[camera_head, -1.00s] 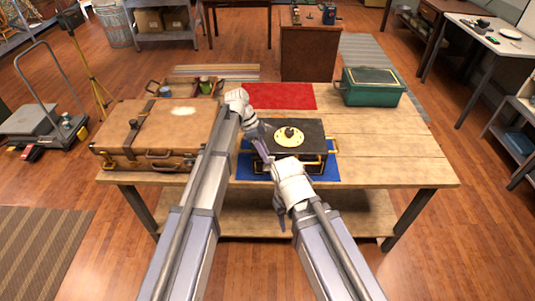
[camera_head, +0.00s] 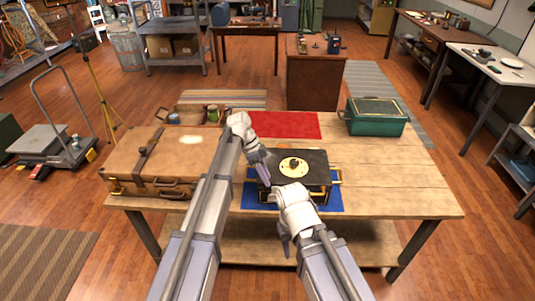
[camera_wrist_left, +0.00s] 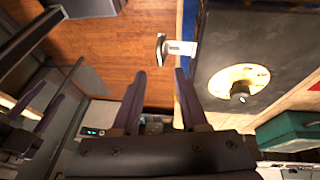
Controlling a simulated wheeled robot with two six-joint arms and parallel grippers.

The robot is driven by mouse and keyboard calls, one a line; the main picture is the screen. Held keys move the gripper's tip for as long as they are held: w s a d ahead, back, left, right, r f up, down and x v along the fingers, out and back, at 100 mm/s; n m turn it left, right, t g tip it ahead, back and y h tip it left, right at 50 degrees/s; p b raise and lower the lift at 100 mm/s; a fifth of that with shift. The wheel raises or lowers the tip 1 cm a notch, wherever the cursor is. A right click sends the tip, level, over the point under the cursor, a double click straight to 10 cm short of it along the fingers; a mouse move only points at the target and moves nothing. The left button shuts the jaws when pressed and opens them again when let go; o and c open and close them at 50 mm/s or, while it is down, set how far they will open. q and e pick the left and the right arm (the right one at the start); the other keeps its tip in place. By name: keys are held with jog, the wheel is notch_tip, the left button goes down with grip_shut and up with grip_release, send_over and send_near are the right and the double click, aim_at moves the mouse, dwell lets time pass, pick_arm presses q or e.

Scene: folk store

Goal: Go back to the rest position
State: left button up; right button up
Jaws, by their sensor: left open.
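My left gripper (camera_head: 265,178) hangs at the near left edge of a black case (camera_head: 318,165) with a round cream plate on its lid. In the left wrist view my left gripper (camera_wrist_left: 161,73) has its two purple fingers apart with nothing between them, and the black case (camera_wrist_left: 255,35) is to their right. My right gripper (camera_head: 284,247) is in front of the case, pointing down near the table's front edge; its jaw opening is not clear. The case stands on a blue mat (camera_head: 250,200).
The wooden table (camera_head: 400,190) also holds a brown suitcase (camera_head: 190,160), an open box (camera_head: 165,112), a red mat (camera_head: 285,125) and a green box (camera_head: 375,122). A trolley (camera_head: 50,145) stands at the left. The table's right part is bare.

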pick_arm(q)
jog(key=s+a+f+n+y, duration=0.1)
jog(key=s+n+y, duration=0.2)
jog(key=s+n, duration=0.4)
jog(key=s+a+f+n+t+y+b, duration=0.1)
jog(key=s+n, duration=0.5)
jog(key=s, duration=1.4)
jog(key=shift+a+f+n+t+y, duration=0.15)
jog(key=shift+f+n+t+y, duration=0.25)
jog(key=shift+y, duration=0.5)
pick_arm(e)
jog(key=shift+f, duration=0.55)
jog(key=shift+c, duration=0.2)
